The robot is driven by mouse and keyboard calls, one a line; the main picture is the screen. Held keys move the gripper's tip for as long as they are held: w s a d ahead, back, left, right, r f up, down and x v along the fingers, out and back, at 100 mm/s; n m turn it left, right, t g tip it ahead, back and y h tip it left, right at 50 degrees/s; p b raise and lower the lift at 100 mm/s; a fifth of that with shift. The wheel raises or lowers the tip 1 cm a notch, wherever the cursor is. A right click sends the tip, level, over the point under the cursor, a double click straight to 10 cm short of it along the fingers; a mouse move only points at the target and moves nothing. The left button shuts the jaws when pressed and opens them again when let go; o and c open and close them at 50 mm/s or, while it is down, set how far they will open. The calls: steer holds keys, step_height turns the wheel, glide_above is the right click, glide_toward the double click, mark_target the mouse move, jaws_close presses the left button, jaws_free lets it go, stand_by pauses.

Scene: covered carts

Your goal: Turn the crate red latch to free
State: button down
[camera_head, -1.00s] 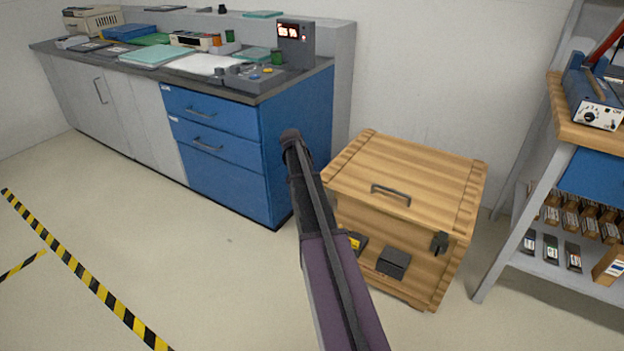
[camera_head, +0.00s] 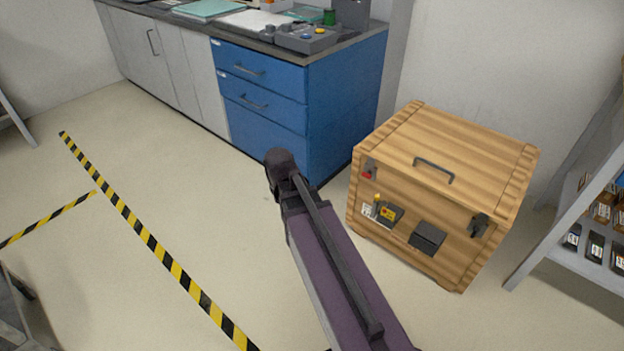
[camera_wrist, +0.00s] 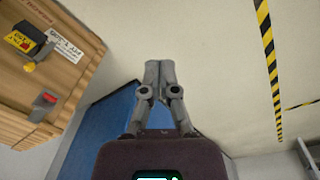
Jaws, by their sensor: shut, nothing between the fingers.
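The wooden crate (camera_head: 480,148) stands on the floor with its lid down. Its red latch (camera_head: 367,175) is on the upper left of the front, by a dark fitting. In the wrist view the crate (camera_wrist: 30,72) fills the left side, and the red latch (camera_wrist: 47,98) shows near its edge. My gripper (camera_wrist: 159,66) is shut and empty, over floor and blue cabinet in that view, well apart from the latch. In the head view my arm reaches left of the crate, and its fingers are hidden.
The crate front also carries a yellow-marked block (camera_head: 388,212), a dark box (camera_head: 427,238) and a black latch (camera_head: 479,225). A blue drawer cabinet (camera_head: 345,100) stands left behind the crate. A shelf cart (camera_head: 565,215) is at the right. Open floor lies at the left.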

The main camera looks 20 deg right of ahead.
steer(key=s+a+n, duration=0.2)
steer(key=s+a, duration=0.2)
steer(key=shift+s+a+y, duration=0.35)
steer(key=shift+s+y, duration=0.05)
